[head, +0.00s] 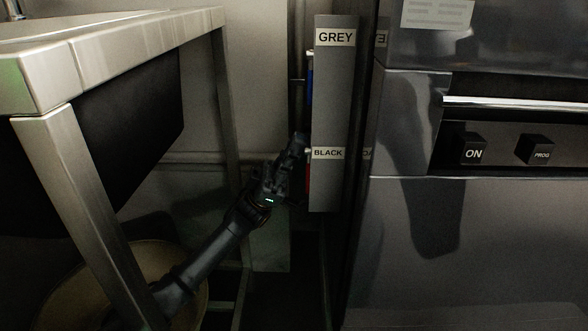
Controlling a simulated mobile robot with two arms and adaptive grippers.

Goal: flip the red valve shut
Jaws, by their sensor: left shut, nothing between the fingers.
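A narrow sliver of red (308,180), which looks like the red valve, shows at the left edge of the upright grey panel, below the BLACK label. Most of it is hidden behind the panel, so I cannot tell its handle position. My left gripper (299,140) is shut and empty. Its fingertips point up beside the panel's left edge, a little above and left of the red part. I cannot tell whether it touches anything. My right gripper is not in view.
The grey panel (333,100) carries GREY and BLACK labels; a blue part (310,78) shows at its upper left edge. The steel oven (470,240) with ON and PROG buttons fills the right. A metal table (110,50) with legs stands at left, beside my arm.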

